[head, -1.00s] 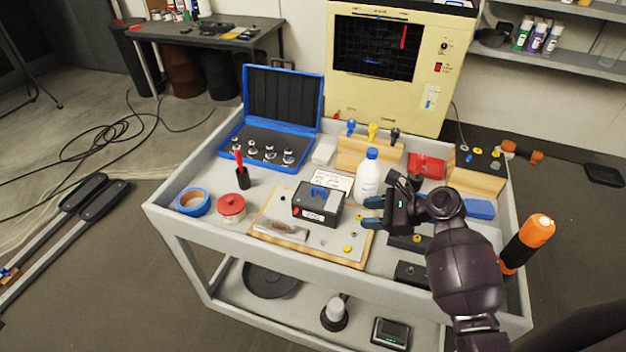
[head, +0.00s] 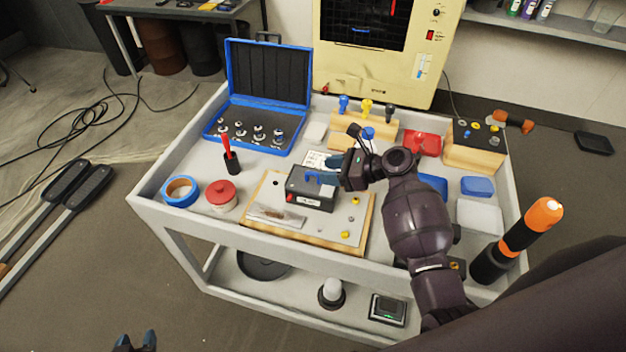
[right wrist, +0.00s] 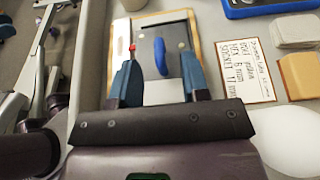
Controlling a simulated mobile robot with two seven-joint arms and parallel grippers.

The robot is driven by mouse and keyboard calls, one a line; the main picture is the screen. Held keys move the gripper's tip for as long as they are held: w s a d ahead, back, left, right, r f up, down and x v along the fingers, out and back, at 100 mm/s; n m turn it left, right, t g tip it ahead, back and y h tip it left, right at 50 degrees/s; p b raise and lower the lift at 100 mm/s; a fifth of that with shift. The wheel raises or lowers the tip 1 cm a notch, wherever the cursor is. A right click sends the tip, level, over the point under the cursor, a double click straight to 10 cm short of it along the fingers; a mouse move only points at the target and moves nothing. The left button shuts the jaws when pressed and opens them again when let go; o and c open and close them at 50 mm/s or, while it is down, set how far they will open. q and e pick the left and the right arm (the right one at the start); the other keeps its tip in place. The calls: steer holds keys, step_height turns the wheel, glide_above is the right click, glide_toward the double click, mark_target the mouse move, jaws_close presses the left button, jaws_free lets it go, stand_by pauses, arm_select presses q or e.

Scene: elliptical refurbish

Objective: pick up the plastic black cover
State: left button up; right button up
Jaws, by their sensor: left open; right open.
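The black plastic cover (head: 310,196), a box with a blue handle on top, sits on a wood-edged board (head: 355,240) on the cart. In the right wrist view the cover (right wrist: 145,48) lies beyond and between my fingertips, with its blue handle (right wrist: 160,56) in the gap. My right gripper (head: 342,168) is open and empty, just above and beside the cover's right end. Its fingers also show in the right wrist view (right wrist: 161,80). My left gripper (head: 136,343) is open at the bottom edge of the head view, away from the cart, only its blue tips visible.
A handwritten note (right wrist: 236,70) lies behind the cover. A red-lidded jar (head: 221,196), blue tape roll (head: 180,191) and open blue socket case (head: 258,125) are to the left. An orange-topped cylinder (head: 520,235) stands at right.

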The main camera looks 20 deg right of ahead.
steer(key=x, duration=0.4)
steer(key=shift+s+f, duration=0.1)
steer(key=shift+f, duration=0.2)
jaws_close()
